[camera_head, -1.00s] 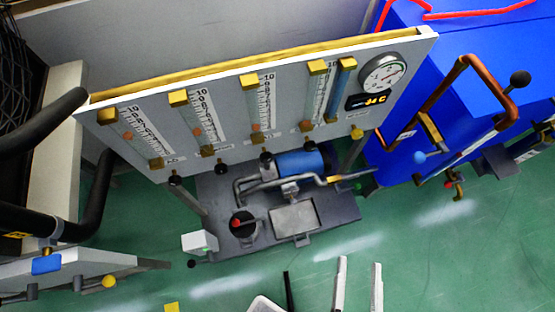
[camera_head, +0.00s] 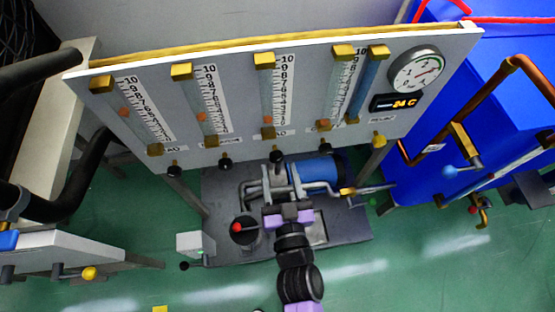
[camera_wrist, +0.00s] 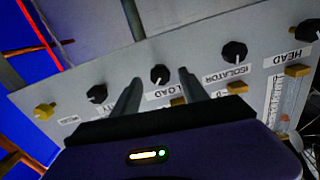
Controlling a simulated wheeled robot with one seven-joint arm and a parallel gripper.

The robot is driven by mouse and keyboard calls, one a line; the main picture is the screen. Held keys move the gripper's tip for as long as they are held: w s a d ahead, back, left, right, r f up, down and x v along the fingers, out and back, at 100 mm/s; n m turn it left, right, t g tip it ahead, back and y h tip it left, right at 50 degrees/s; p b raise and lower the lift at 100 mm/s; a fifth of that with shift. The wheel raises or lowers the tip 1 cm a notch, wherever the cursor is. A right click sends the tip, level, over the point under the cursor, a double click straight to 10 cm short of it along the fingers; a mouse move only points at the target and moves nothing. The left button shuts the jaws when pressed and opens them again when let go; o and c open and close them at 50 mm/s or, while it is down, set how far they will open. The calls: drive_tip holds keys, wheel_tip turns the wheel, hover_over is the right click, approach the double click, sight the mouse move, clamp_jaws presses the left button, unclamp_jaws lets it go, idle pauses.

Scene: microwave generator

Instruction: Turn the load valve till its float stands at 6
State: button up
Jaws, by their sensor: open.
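The load valve is a black knob (camera_wrist: 160,75) with a white pointer mark, beside the LOAD label in the wrist view; in the head view it is the third knob (camera_head: 277,156) from the left. Its gauge tube (camera_head: 266,90) stands above it, with an orange float (camera_head: 268,118) low on the scale, well under 6; the exact reading is too small to tell. My gripper (camera_wrist: 159,75) is open, with one finger to each side of the load knob in the picture. I cannot tell whether the fingers touch it. In the head view my gripper (camera_head: 278,172) is just below the knob.
The isolator knob (camera_wrist: 235,52) and another black knob (camera_wrist: 97,93) flank the load knob. A yellow knob (camera_head: 378,140) is at the panel's right, below a dial (camera_head: 416,69). A blue pump (camera_head: 315,168) with pipes lies behind and below my gripper.

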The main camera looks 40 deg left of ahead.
sight(277, 161)
drive_tip(key=shift+x, duration=1.95)
clamp_jaws()
